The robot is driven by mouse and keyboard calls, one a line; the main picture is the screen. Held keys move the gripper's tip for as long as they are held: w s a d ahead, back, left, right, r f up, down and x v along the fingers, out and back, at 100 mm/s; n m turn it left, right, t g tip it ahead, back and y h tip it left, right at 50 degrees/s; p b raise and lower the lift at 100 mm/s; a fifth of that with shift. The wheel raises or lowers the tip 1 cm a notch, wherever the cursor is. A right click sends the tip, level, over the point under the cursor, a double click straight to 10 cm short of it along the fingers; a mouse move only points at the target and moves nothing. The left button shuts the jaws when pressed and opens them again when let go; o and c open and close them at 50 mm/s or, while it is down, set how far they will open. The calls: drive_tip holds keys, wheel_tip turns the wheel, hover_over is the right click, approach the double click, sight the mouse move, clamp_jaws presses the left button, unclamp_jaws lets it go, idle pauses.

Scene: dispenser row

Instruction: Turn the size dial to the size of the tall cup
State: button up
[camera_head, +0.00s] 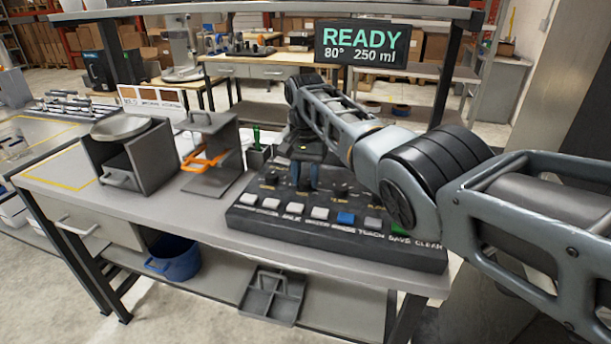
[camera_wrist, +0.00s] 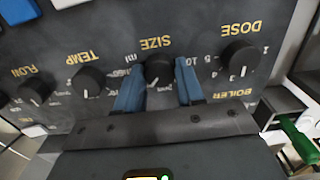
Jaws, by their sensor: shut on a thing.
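The size dial (camera_wrist: 158,71) is a round black knob under the yellow word SIZE, which appears upside down in the wrist view. My gripper (camera_wrist: 160,66) has its blue fingers on either side of this dial, shut on it. The numbers around the dial are partly covered by the fingers, and its setting is hard to read. In the head view my gripper (camera_head: 306,184) reaches down onto the control panel (camera_head: 330,240), and the size dial is hidden there. The display (camera_head: 361,45) reads READY, 80°, 250 ml. I cannot make out the tall cup.
The dose dial (camera_wrist: 240,55) and temp dial (camera_wrist: 89,80) flank the size dial closely. A row of buttons (camera_head: 319,212) runs along the panel's front.

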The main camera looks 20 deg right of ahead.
sight(306, 180)
drive_tip(key=n, duration=0.4)
drive_tip(key=shift+n, duration=2.4)
drive_tip(key=o, duration=1)
drive_tip(key=shift+b, duration=0.3)
drive_tip(key=shift+o, duration=0.2)
drive_tip(key=shift+r, duration=0.15)
wheel_tip(306, 180, up, 8)
drive_tip(key=shift+f+b, duration=0.25)
drive_tip(key=shift+b, duration=0.1)
